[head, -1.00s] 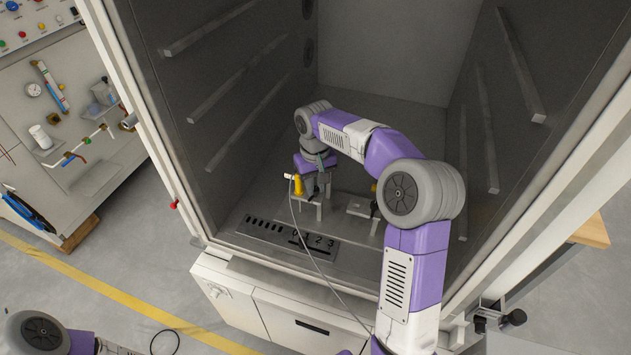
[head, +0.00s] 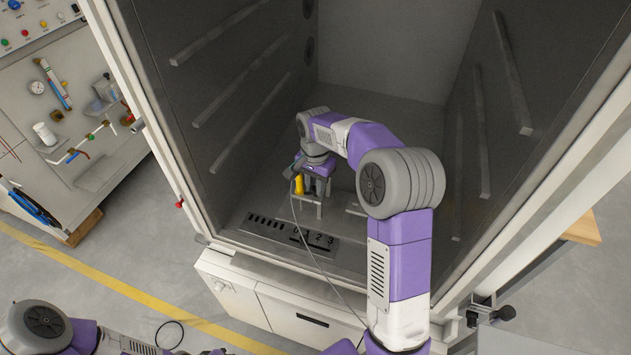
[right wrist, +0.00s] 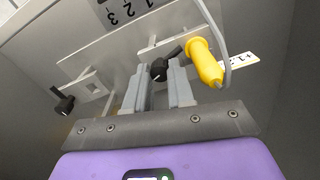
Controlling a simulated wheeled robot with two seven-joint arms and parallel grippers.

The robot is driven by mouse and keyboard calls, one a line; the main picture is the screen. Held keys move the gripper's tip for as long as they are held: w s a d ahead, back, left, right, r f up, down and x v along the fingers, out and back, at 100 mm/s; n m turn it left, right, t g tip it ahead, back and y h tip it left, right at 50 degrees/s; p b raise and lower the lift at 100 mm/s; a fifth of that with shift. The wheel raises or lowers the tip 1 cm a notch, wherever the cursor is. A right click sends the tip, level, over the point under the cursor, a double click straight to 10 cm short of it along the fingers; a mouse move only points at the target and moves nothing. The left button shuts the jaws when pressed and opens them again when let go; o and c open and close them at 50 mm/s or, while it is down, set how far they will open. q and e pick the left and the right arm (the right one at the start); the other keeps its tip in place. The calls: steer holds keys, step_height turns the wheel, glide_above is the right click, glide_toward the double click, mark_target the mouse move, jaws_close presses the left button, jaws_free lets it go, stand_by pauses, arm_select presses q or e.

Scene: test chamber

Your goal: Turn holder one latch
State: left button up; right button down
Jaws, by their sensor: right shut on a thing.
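My right gripper (right wrist: 160,86) reaches down inside the chamber and its two fingers are shut on a black latch knob (right wrist: 160,69). The latch sits at a light grey holder (right wrist: 172,46) that carries a yellow-handled piece (right wrist: 205,62) with a grey cable. In the head view my right gripper (head: 318,184) is just right of the yellow-handled piece (head: 299,185), and the latch is hidden. A second holder (right wrist: 92,86) with its own black latch (right wrist: 63,101) stands to the left in the wrist view. My left arm shows at the lower left, without its gripper.
A dark numbered plate (head: 291,234) lies on the chamber floor near the front edge. A white tag (right wrist: 238,63) is beside the yellow handle. Shelf rails (head: 235,92) line the side walls. The cable (head: 322,262) hangs out over the front. The back floor is clear.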

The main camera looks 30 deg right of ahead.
steer(key=shift+r+m+p, duration=0.1)
steer(key=shift+m+p, duration=0.45)
steer(key=shift+m, duration=1.15)
steer(key=shift+d, duration=0.1)
steer(key=c, duration=1)
jaws_free()
steer(key=shift+o, duration=0.2)
step_height(320, 180, up, 8)
steer(key=shift+f+p, duration=0.25)
steer(key=shift+p, duration=0.2)
